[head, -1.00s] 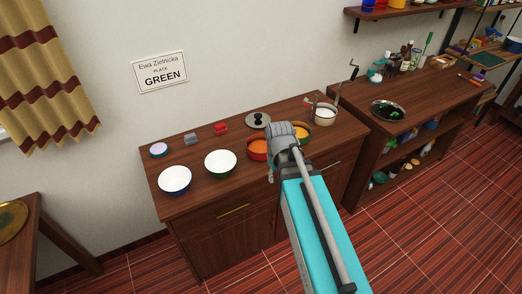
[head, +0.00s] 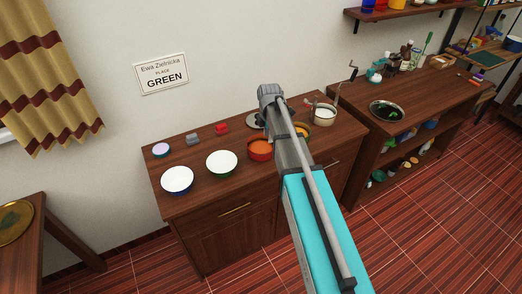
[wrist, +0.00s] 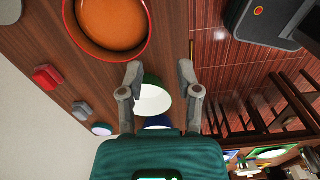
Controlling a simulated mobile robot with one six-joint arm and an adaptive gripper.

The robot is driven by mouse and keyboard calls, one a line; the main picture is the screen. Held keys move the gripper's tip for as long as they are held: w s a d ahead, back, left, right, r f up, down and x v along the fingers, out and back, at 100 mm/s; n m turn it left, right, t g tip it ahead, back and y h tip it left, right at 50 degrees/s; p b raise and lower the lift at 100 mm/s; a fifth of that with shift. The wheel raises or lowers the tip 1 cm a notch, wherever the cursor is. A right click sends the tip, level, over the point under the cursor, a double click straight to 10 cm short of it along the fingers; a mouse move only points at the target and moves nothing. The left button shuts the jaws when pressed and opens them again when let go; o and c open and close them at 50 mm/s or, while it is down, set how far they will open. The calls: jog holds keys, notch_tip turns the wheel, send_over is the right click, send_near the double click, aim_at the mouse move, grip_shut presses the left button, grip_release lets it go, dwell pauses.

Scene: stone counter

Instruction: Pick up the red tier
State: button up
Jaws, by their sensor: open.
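The red tier (head: 259,152) is a round red bowl with an orange inside, standing on the wooden cabinet top. My arm partly covers its right side in the head view. In the wrist view the red tier (wrist: 148,32) is large at the top, beyond my fingertips and to their left. My gripper (wrist: 160,74) is open and empty, with nothing between its fingers but the view of a green bowl below. In the head view my wrist is raised over the back of the cabinet, and the fingers cannot be made out.
A white-lined blue bowl (head: 177,180) and green bowl (head: 222,164) stand left of the red tier. A yellow bowl (head: 301,129) and a pot (head: 324,115) are to the right. A red block (head: 221,128), grey block (head: 193,139) and dark-knobbed lid (head: 254,121) lie behind.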

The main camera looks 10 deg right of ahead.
jog(key=shift+w+r+n, duration=0.1)
jog(key=shift+w+n, duration=0.5)
jog(key=b, duration=0.9)
send_over(268, 159)
jog(key=f, duration=0.8)
jog(key=shift+s+a+f, duration=0.2)
jog(key=shift+f, duration=0.1)
jog(key=f+b, duration=0.3)
jog(key=shift+w+d+f, duration=0.1)
jog(key=shift+w+f, duration=0.05)
jog(key=shift+w, duration=0.15)
jog(key=shift+f+b, duration=0.9)
jog(key=shift+f, duration=0.05)
